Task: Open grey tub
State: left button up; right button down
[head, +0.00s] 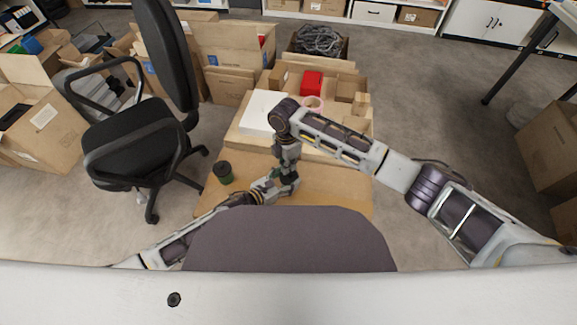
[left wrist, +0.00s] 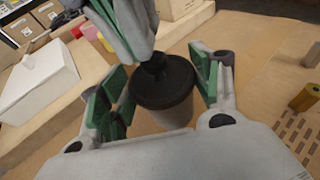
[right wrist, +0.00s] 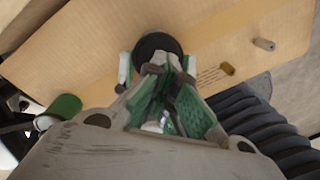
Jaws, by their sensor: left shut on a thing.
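The grey tub (left wrist: 172,115) stands between the two fingers of my left gripper (left wrist: 160,88); its round black lid (left wrist: 165,82) with a small knob is on top. My left gripper is shut on the tub's sides. My right gripper (left wrist: 150,58) comes down from above with its fingertips at the lid's knob. In the right wrist view the lid (right wrist: 157,43) shows just beyond the right fingertips (right wrist: 168,74); whether they grip the knob cannot be told. In the head view both grippers meet over the table and largely hide the tub.
A dark green cup (head: 223,173) stands at the table's left. A white box (head: 262,112), a red box (head: 312,82) and cartons are behind. An office chair (head: 135,140) stands left of the table.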

pick_arm(q)
jog(key=shift+a+f, duration=0.15)
jog(key=shift+f, duration=0.15)
pick_arm(e)
jog(key=shift+g, duration=0.3)
pick_arm(q)
jog(key=shift+r, duration=0.1)
pick_arm(e)
jog(key=shift+d, duration=0.1)
pick_arm(q)
jog(key=shift+w, duration=0.1)
pick_arm(e)
jog(key=shift+r, duration=0.2)
pick_arm(q)
jog(key=shift+r, duration=0.1)
pick_arm(e)
jog(key=shift+r+t, duration=0.3)
jog(key=shift+t, duration=0.3)
jog(key=shift+y, duration=0.3)
pick_arm(q)
jog(key=shift+r, duration=0.1)
pick_arm(e)
jog(key=shift+r, duration=0.15)
jog(key=shift+r, duration=1.15)
dwell(0.3)
jog(key=shift+r, duration=1.9)
